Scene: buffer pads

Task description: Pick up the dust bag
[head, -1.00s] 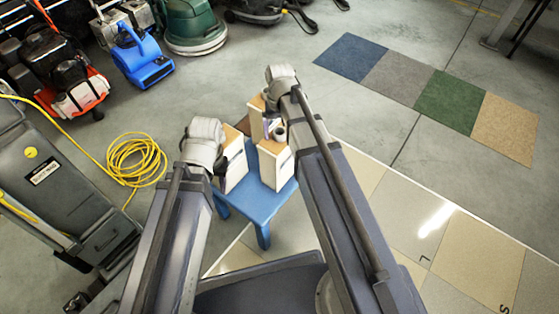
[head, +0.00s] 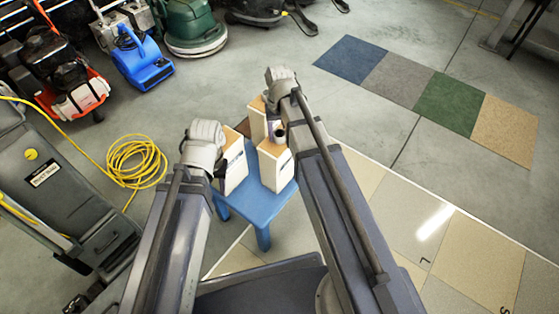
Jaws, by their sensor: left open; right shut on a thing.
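Several upright pale boxes with tan tops stand on a small blue table. One box (head: 235,162) is at the left, one (head: 275,165) at the front right and one (head: 257,122) behind. I cannot tell the dust bag apart by sight. My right gripper (head: 276,128) is above the table, between the rear and front right boxes. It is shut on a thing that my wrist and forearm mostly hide. My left gripper (head: 221,165) is open beside the left box, its fingers largely hidden by its wrist; I cannot tell whether they touch the box.
The blue table (head: 262,205) is small and crowded by the boxes. A coiled yellow hose (head: 137,160) lies on the floor to the left. A blue blower (head: 143,58) and other floor machines stand at the back. Coloured floor pads (head: 402,80) lie at the right.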

